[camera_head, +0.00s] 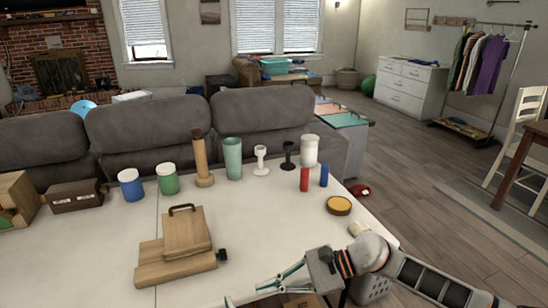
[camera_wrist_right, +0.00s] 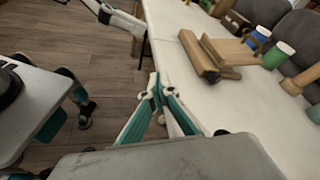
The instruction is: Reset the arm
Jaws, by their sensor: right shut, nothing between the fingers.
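My right gripper (camera_head: 243,295) is over the near edge of the white table at the bottom of the head view, its arm coming in from the right. In the right wrist view the teal and white fingers of the right gripper (camera_wrist_right: 157,88) meet at their tips. It is shut and empty, apart from the objects on the table. My left gripper cannot be made out in the head view. In the right wrist view, a pale part with dark ends shows at the top; I cannot tell what it is.
A grey sofa (camera_head: 145,125) stands behind. Floor is open at right.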

